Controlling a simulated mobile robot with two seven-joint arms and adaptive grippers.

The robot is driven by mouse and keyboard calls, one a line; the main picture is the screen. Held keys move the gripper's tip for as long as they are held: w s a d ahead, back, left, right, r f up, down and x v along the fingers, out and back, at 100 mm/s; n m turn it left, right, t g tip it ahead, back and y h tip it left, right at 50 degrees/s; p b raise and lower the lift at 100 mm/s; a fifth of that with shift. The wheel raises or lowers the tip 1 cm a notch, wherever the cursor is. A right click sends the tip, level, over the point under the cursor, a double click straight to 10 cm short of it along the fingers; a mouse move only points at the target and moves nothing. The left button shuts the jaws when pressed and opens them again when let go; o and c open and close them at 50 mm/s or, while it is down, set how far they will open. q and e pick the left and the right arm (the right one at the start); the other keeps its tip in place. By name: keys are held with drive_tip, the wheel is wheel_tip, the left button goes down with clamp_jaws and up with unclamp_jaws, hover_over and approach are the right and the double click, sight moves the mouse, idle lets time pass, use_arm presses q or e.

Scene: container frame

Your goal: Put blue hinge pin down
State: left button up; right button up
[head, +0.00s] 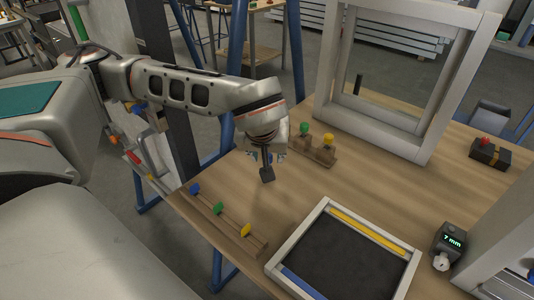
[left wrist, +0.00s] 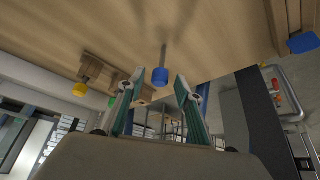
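My left gripper (head: 267,157) points down over the wooden table, left of the pin rack. In the left wrist view its two teal fingers are spread apart. The blue hinge pin (left wrist: 160,75) shows between the fingertips, with clear gaps on both sides. Its grey shank points away from the gripper toward the table; I cannot tell whether its end touches the wood. In the head view the gripper hides the blue head, and a dark stem with a dark square end (head: 267,175) shows below the fingers. My right gripper is not in view.
The wooden rack (head: 314,152) holds a green pin (head: 304,128) and a yellow pin (head: 328,139). A rail (head: 230,228) with blue, green and yellow tabs lies along the near left edge. A dark tray (head: 408,275), a gauge (head: 449,240) and a grey frame (head: 425,100) stand around.

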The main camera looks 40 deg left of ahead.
use_arm(q)
drive_tip(key=shift+r, duration=0.1)
drive_tip(key=shift+r, duration=0.25)
drive_tip(key=p+v, duration=0.2)
drive_tip(key=v, duration=0.9)
drive_tip(key=shift+s+r, duration=0.2)
drive_tip(key=shift+r, duration=0.1)
drive_tip(key=shift+d, duration=0.1)
